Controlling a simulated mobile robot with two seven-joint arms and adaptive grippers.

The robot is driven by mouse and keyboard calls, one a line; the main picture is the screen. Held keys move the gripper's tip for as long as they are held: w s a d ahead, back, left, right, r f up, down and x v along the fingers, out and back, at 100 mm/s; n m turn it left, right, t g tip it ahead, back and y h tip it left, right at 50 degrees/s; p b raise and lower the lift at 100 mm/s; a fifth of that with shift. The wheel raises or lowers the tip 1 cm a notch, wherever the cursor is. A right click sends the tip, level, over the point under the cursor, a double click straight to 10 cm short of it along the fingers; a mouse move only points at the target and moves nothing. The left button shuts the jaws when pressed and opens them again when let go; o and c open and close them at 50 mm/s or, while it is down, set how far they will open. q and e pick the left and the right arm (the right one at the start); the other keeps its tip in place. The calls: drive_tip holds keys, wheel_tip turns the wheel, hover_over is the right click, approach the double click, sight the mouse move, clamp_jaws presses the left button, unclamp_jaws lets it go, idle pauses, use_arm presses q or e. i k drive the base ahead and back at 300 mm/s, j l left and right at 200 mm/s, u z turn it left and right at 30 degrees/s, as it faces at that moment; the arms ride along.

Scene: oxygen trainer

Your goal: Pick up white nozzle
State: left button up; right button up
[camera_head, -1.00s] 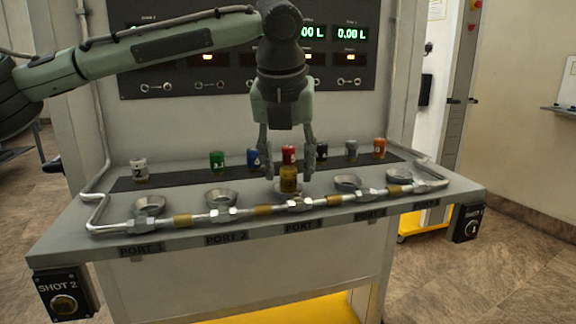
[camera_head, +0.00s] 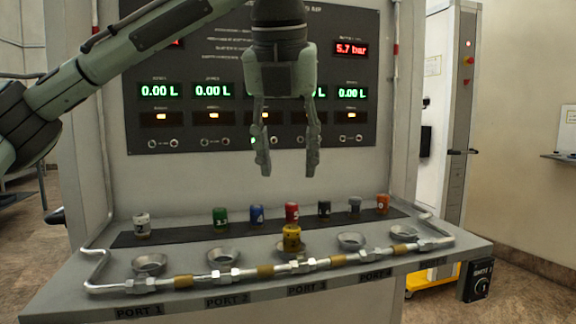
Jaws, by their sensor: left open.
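The white nozzle (camera_head: 142,225) stands upright at the left end of the dark strip at the back of the bench. My left gripper (camera_head: 288,168) is open and empty, fingers pointing down, in front of the display panel and well above the bench. It is to the right of the white nozzle and higher than it. A yellow nozzle (camera_head: 291,237) stands at the middle port, below my left gripper. My right gripper is not in view.
Green (camera_head: 220,217), blue (camera_head: 257,214), red (camera_head: 291,212), black (camera_head: 324,208), grey (camera_head: 354,204) and orange (camera_head: 382,203) nozzles stand along the strip. A metal pipe (camera_head: 225,275) with fittings runs along the bench front. Empty cups include the leftmost port's (camera_head: 149,263).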

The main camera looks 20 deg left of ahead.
sight(142, 228)
drive_tip(key=u, duration=1.35)
